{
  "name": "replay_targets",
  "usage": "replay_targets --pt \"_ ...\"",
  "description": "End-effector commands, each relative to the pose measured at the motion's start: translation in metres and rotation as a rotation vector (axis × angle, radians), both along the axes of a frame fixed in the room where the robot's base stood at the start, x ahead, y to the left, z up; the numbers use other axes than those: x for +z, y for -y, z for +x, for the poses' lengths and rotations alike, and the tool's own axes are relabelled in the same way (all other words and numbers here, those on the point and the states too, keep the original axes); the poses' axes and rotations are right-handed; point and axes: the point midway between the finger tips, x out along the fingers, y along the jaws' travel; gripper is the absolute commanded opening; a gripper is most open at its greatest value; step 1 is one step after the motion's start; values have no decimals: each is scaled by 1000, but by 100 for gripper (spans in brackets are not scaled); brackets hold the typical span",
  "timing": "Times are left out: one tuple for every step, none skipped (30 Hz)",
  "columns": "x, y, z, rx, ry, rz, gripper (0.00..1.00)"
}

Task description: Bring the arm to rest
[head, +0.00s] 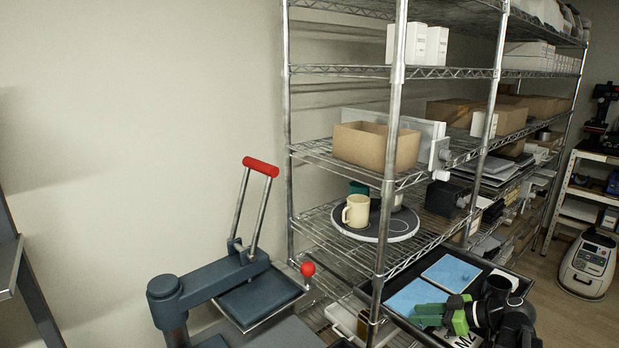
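My gripper (445,315) is at the lower right, with green and black parts, beside the black arm links. It is over or near a dark tray (400,322) with light blue panels, and I cannot tell if it touches them. Its fingers are too small and overlapped to tell whether they are open or shut. No held object can be made out. A cream mug (356,211) stands upright on a round grey board (403,226) on the wire shelf, well apart from my gripper. A dark green thing and another pale mug are partly hidden behind it and the shelf post.
A dark press with a red-topped handle (261,167) and a red knob (308,269) stands at lower left. Metal shelving (394,100) holds a cardboard box (375,147) and other boxes. A wheeled machine (588,264) stands at right, with some bare floor before it.

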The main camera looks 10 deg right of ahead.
Motion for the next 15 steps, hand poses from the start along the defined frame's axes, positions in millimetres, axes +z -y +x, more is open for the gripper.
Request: replay_targets --pt "2 -48 11 77 -40 -21 31" --pt "-2 -74 15 115 -73 -37 31" --pt "-7 -108 18 161 -123 -58 31" --pt "-12 -133 19 191 -164 -77 31" --pt "-17 -155 18 215 -208 -97 31" --pt "-23 -182 16 240 -265 -124 31" --pt "-27 -200 13 254 -309 -147 31" --pt "-32 -217 10 261 -351 -170 31" --pt "-37 -236 5 265 -405 -200 31" --pt "-42 -248 1 264 -443 -225 31" --pt "-45 -260 -3 258 -483 -250 31" --pt "-50 -273 -9 243 -534 -284 31" --pt "-54 -281 -13 227 -572 -312 31" --pt "-57 -288 -18 205 -610 -340 31" --pt "-62 -295 -24 163 -664 -381 31"
